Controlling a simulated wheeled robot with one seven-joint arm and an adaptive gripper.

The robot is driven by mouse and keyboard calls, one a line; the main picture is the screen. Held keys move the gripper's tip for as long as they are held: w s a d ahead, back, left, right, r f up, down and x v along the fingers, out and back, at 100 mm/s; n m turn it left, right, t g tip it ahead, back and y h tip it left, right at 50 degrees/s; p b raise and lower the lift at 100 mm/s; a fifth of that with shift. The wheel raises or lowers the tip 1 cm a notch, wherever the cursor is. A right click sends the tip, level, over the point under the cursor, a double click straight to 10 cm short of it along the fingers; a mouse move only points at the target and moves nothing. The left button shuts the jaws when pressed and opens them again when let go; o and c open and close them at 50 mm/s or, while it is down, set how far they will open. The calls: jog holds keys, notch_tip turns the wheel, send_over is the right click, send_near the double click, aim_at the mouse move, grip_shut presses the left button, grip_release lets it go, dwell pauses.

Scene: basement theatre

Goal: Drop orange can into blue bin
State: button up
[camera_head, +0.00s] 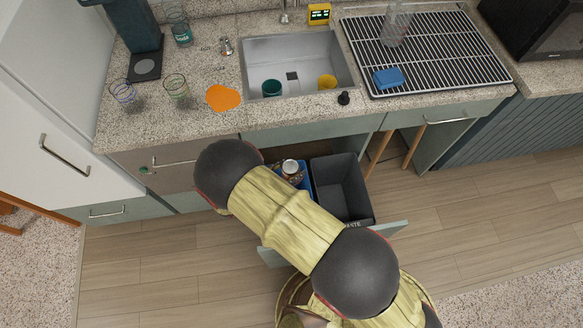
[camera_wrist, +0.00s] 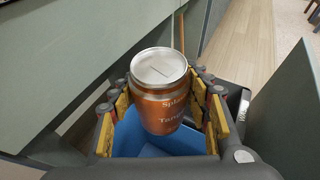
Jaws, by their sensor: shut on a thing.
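The orange can (camera_wrist: 161,93) with a silver lid is upright between the yellow pads of my gripper (camera_wrist: 166,108) in the wrist view, and my gripper is shut on it. The blue bin (camera_wrist: 150,142) lies directly below the can, and part of it is hidden by the can and gripper. In the head view the can (camera_head: 290,167) shows over the blue bin (camera_head: 305,184), partly behind my arm. From these views I cannot tell how far the can's base is from the bin's bottom.
A dark grey bin (camera_head: 342,188) stands right of the blue bin in the pulled-out drawer. The floor right of the drawer is clear.

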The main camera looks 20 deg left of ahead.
jog(key=shift+f+b, duration=0.6)
jog(key=shift+f, duration=0.8)
jog(key=o, duration=0.8)
jog(key=shift+o, duration=0.2)
jog(key=shift+a+r, duration=0.1)
jog(key=v, duration=1.2)
